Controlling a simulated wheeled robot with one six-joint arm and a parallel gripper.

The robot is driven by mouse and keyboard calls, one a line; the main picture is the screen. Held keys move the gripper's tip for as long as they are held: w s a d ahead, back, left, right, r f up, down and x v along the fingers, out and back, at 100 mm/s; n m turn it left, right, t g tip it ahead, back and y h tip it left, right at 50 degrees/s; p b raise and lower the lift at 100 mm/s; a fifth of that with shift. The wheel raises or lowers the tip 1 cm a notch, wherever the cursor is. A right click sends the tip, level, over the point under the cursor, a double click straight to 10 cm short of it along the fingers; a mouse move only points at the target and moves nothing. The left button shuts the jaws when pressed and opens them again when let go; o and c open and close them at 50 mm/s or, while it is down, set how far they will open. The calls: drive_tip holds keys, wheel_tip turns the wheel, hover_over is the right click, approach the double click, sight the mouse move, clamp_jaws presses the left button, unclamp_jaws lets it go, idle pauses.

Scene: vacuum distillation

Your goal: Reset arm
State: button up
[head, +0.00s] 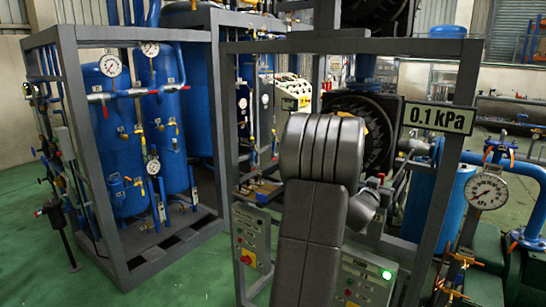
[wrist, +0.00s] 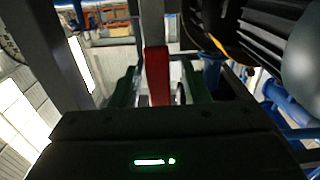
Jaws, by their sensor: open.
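My arm (head: 318,190) rises through the middle of the head view, its grey links in front of the frame and panels. The arm hides my gripper in the head view. In the wrist view my gripper (wrist: 160,78) shows as a dark body with a green light and two dark fingers reaching forward. The fingers are apart, so it is open. A red upright bar (wrist: 157,76), like a valve handle, shows between the fingers. I cannot tell whether it touches either finger.
A grey frame with blue tanks (head: 122,140) stands left. A "0.1 kPa" display (head: 437,118) and a gauge (head: 487,191) are right. A control panel (head: 251,238) with a red button is beside my arm; another (head: 365,280) has a lit green button. Green floor (head: 180,275) is clear at front left.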

drive_tip(key=b+v, duration=0.3)
drive_tip(key=v, duration=1)
drive_tip(key=p+x, duration=0.3)
drive_tip(key=x, duration=1)
drive_tip(key=shift+w+d, duration=0.1)
drive_tip(key=shift+w, duration=0.05)
drive_tip(key=shift+f+m, duration=0.15)
drive_tip(key=shift+m, duration=0.15)
drive_tip(key=shift+s+d+m+b, duration=0.35)
drive_tip(key=shift+s+m, duration=0.05)
drive_tip(key=shift+s, duration=0.05)
drive_tip(key=shift+w, duration=0.1)
drive_tip(key=shift+r, duration=0.2)
